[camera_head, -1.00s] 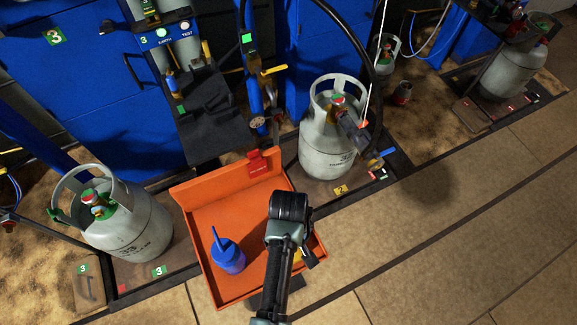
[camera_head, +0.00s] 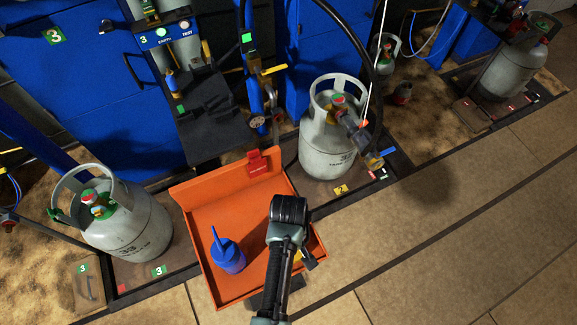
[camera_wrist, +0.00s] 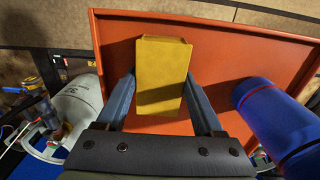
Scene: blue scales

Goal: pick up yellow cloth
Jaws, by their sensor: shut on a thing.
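The yellow cloth (camera_wrist: 162,75) shows in the wrist view as a yellow block-like shape between the two fingers of my gripper (camera_wrist: 160,95). The fingers touch its left and right sides, so my gripper is shut on it. It is over the orange tray (camera_wrist: 112,35); I cannot tell whether it still touches the tray floor. In the head view only a small yellow bit of the cloth (camera_head: 298,256) shows beside my arm, which hides the rest. The tray (camera_head: 215,205) lies below my arm there.
A blue bottle (camera_head: 228,255) stands in the tray left of my arm; it is on the right in the wrist view (camera_wrist: 275,120). Grey gas cylinders stand at the left (camera_head: 125,225) and behind the tray (camera_head: 325,150). The floor at right is clear.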

